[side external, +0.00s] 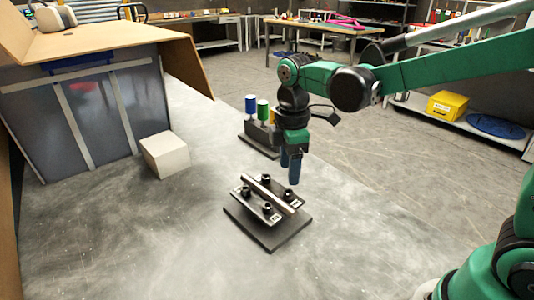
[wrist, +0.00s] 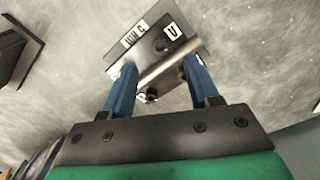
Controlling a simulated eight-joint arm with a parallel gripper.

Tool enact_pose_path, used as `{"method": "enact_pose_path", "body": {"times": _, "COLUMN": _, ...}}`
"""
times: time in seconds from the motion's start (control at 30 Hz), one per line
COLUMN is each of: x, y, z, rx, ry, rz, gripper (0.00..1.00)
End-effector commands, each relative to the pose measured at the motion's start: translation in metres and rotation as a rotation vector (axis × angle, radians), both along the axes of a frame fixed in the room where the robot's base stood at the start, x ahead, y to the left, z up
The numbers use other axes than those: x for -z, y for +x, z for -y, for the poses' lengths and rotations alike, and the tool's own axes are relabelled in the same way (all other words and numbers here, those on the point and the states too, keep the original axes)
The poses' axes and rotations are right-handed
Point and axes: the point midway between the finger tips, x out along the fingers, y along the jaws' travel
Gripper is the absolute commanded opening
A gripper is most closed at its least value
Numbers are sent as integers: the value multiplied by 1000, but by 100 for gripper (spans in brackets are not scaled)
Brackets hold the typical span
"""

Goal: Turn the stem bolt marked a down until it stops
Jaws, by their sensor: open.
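A dark base plate (side external: 268,238) on the bench carries a clamp with a pale metal bar (side external: 270,194) across it. Several black stem bolts stand on its side plates, such as a front bolt (side external: 267,212) and a right bolt (side external: 290,195). Small white labels lie beside bolts; in the wrist view one label (wrist: 173,31) shows at the top, but I cannot make out which bolt is marked a. My gripper (side external: 289,175) has blue fingers, open and empty, above the clamp's back right side. In the wrist view the bar passes between the fingers (wrist: 160,64), which hide parts of the clamp.
A white block (side external: 166,155) stands to the left, in front of the grey booth (side external: 95,115) with cardboard flaps. A dark rack (side external: 258,140) with blue and green cylinders stands behind the clamp, close to my gripper. The bench in front of the clamp is clear.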

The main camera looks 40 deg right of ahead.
Motion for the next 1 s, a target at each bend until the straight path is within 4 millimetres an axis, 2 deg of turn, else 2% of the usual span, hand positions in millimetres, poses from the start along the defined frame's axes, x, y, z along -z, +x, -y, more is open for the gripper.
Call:
{"method": "enact_pose_path", "body": {"times": 0.4, "x": 46, "y": 0, "z": 0, "rx": 0, "ry": 0, "rz": 1, "gripper": 54}}
{"method": "enact_pose_path", "body": {"times": 0.77, "x": 53, "y": 0, "z": 0, "rx": 1, "ry": 0, "rz": 1, "gripper": 54}}
{"method": "enact_pose_path", "body": {"times": 0.97, "x": 53, "y": 0, "z": 0, "rx": 1, "ry": 0, "rz": 1, "gripper": 0}}
{"method": "enact_pose_path", "body": {"times": 1.0, "x": 53, "y": 0, "z": 0, "rx": 1, "ry": 0, "rz": 1, "gripper": 0}}
